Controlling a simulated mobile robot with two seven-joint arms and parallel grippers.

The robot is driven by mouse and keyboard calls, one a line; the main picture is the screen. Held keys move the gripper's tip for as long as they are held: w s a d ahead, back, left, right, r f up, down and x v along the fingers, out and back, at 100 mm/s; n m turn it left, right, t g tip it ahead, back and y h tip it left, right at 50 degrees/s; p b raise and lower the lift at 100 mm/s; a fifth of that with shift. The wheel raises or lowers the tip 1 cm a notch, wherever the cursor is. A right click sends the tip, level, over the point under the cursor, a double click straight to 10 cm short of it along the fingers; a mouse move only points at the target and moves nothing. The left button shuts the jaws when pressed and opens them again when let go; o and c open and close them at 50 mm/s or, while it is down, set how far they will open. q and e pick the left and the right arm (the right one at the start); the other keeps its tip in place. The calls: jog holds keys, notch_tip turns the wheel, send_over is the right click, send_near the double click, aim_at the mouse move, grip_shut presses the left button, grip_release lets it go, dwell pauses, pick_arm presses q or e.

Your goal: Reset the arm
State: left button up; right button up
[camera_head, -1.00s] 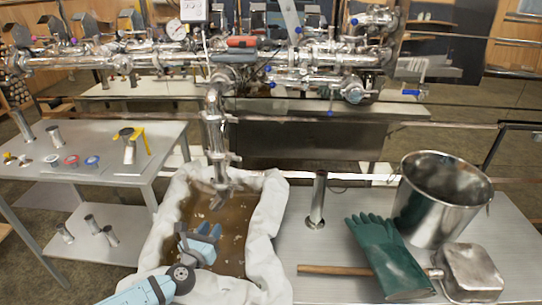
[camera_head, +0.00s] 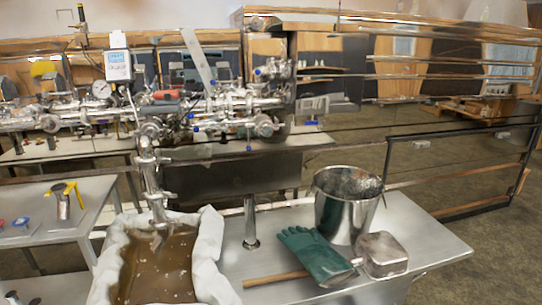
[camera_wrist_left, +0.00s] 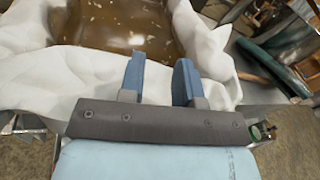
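My left gripper shows in the left wrist view (camera_wrist_left: 158,82). Its two blue fingers stand apart with nothing between them. It is at the near edge of the cloth-lined basin, with white cloth (camera_wrist_left: 75,80) in front of and under the fingers. Brown liquid (camera_wrist_left: 120,22) with pale flecks lies in the basin beyond the fingertips. In the head view neither gripper shows; the basin's white cloth (camera_head: 208,262) and brown liquid (camera_head: 160,268) are clear of any arm.
A green glove (camera_head: 315,255), a wooden-handled metal scoop (camera_head: 382,255) and a steel bucket (camera_head: 347,212) are on the steel table (camera_head: 430,245) right of the basin. Steel piping with a spout (camera_head: 152,185) hangs over the basin. A side table (camera_head: 90,205) stands left.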

pick_arm(q)
jog(key=s+d+f+n+g+h, duration=0.3)
jog(key=s+d+n, duration=0.4)
jog(key=s+n, duration=0.6)
jog(key=s+d+f+n+g, duration=0.4)
jog(key=s+d+n, duration=0.4)
jog(key=n, duration=0.8)
notch_tip(320, 180, up, 15)
jog(key=s+a+n+p, duration=0.1)
jog(key=p, duration=1.7)
jog(key=shift+s+h, duration=0.3)
jog(key=shift+s, duration=0.1)
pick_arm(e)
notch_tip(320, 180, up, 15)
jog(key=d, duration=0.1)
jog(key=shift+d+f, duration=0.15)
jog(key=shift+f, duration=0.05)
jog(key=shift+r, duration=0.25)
pick_arm(q)
jog(key=shift+c, duration=0.2)
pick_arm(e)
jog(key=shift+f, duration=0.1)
